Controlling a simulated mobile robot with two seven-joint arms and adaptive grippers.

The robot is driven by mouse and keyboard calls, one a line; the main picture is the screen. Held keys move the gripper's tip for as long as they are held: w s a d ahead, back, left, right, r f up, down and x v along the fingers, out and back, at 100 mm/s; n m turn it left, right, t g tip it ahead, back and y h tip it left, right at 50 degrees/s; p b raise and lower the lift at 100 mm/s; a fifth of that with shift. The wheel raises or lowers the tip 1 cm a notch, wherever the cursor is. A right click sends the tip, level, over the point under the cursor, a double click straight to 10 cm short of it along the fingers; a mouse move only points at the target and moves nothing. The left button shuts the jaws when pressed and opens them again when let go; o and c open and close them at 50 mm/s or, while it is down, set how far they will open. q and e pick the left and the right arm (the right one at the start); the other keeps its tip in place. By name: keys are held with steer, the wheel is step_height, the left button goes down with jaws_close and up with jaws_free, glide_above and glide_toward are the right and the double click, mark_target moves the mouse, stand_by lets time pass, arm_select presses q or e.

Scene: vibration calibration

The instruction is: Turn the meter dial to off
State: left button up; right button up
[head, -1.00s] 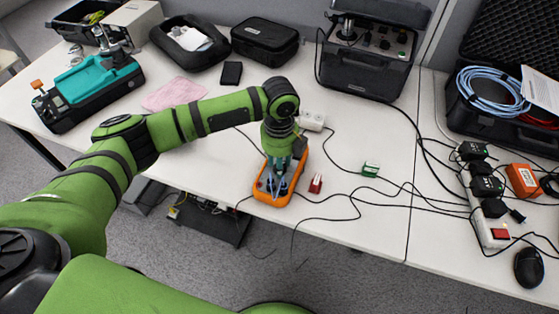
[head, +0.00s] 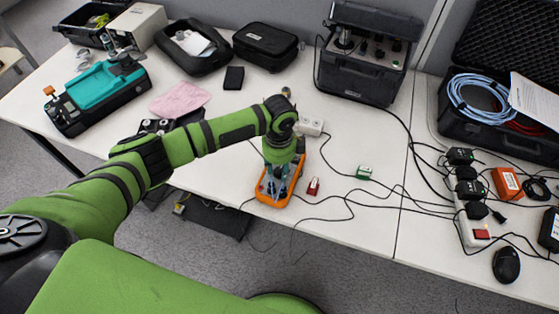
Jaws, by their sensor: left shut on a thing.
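The meter (head: 291,186) has an orange case and lies on the white table near its front edge. My left gripper (head: 273,187) points down over the meter, with its fingers at the meter's face. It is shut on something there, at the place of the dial. The dial itself is hidden by the fingers and wrist, so its setting cannot be read. The right gripper is not in view.
A red connector (head: 313,187) and a green connector (head: 364,172) lie right of the meter among loose black cables. A power strip (head: 473,230) and a black mouse (head: 506,265) are further right. A pink cloth (head: 180,99) lies at the left.

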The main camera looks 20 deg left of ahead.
mark_target(279, 170)
arm_select(q)
steer(key=shift+n+p, duration=0.5)
steer(key=shift+n, duration=0.3)
steer(key=o, duration=1.1)
steer(key=shift+s, duration=0.1)
steer(key=shift+o, duration=0.2)
step_height(279, 170, up, 12)
